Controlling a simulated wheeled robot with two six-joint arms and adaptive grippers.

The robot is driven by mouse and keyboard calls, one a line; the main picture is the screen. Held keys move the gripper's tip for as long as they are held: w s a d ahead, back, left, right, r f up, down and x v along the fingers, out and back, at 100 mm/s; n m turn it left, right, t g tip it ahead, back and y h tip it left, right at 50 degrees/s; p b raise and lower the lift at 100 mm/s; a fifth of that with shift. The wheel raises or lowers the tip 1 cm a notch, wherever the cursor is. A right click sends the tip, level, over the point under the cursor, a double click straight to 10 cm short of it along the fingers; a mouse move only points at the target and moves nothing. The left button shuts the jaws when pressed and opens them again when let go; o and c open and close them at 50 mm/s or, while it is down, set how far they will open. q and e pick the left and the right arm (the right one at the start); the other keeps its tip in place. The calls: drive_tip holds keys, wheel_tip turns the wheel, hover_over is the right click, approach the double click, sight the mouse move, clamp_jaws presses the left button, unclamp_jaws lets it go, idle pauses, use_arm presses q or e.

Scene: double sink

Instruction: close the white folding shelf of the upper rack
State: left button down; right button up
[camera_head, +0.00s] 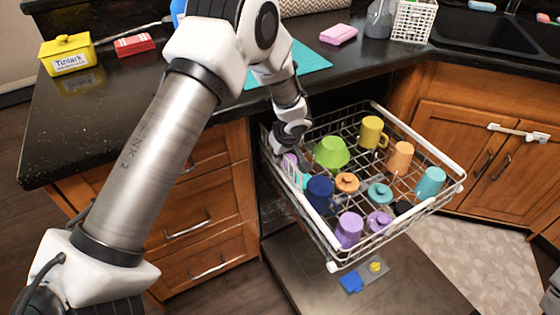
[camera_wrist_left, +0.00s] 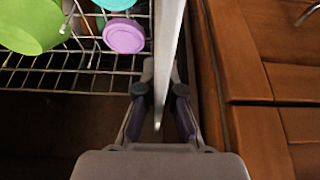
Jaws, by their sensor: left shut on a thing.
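The upper rack (camera_head: 428,152) is pulled out of the dishwasher and holds several cups and lids. My left gripper (camera_head: 289,150) reaches down at the rack's back left side in the head view. In the left wrist view, the left gripper (camera_wrist_left: 160,98) has its fingers on both sides of a thin pale upright panel, seen edge-on, which I take to be the white folding shelf (camera_wrist_left: 171,40). It is shut on that panel. My right gripper is not in view.
Wooden drawers (camera_head: 200,190) lie close on the left. The dishwasher door (camera_head: 300,272) is open below the rack. The counter (camera_head: 120,110) edge is above.

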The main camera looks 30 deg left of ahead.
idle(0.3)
use_arm(q)
drive_tip(key=c, duration=1.3)
unclamp_jaws()
drive_tip(key=shift+r, duration=0.15)
drive_tip(key=v, duration=1.1)
drive_tip(key=shift+d+r, duration=0.1)
drive_tip(key=shift+r, duration=0.3)
